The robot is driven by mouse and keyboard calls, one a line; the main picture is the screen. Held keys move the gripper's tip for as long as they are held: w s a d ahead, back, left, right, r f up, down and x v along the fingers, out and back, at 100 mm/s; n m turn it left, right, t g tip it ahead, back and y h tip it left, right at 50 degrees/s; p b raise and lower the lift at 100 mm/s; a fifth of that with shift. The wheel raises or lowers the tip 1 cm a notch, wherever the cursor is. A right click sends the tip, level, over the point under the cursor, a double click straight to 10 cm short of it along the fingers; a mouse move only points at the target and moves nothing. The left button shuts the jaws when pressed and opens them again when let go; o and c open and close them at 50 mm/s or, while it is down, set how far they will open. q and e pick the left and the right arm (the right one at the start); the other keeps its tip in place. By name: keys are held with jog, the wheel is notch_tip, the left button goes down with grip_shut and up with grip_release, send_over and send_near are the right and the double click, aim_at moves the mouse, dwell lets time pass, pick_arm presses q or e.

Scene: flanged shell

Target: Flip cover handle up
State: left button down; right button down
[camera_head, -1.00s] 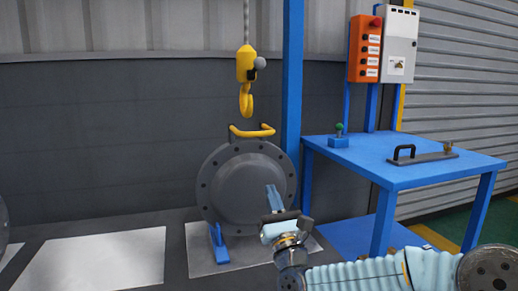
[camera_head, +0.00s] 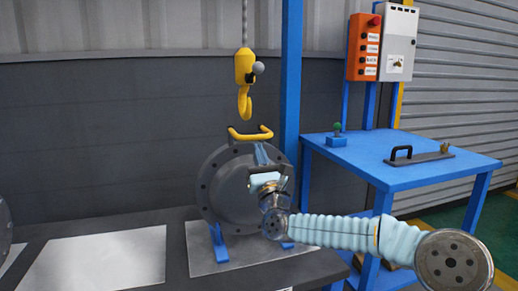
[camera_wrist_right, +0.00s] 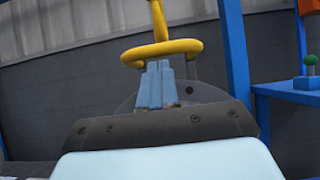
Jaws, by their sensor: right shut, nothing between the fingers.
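The round grey flanged cover (camera_head: 228,190) stands upright on blue feet in the head view. Its yellow handle (camera_head: 250,133) sits at its top edge. The handle also shows in the right wrist view (camera_wrist_right: 162,50), straight ahead of the fingers. My right gripper (camera_head: 262,152) is shut and empty, in front of the upper part of the cover with its fingertips just below the handle. In the right wrist view the shut blue fingers (camera_wrist_right: 156,82) point up toward the handle; whether they touch it I cannot tell. My left gripper is not in view.
A yellow hoist hook (camera_head: 244,100) hangs right above the handle on a chain. A blue post (camera_head: 291,80) stands behind the cover on the right. A blue table (camera_head: 400,172) with a black-handled bar (camera_head: 420,157) stands at the right.

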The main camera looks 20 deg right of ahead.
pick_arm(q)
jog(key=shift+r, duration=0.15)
pick_arm(e)
jog(key=shift+r, duration=0.3)
pick_arm(q)
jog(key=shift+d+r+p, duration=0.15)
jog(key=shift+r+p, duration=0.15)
jog(key=shift+p, duration=0.05)
pick_arm(e)
jog(key=shift+s+r+g, duration=0.15)
jog(key=shift+r+g, duration=0.25)
jog(key=shift+r, duration=0.05)
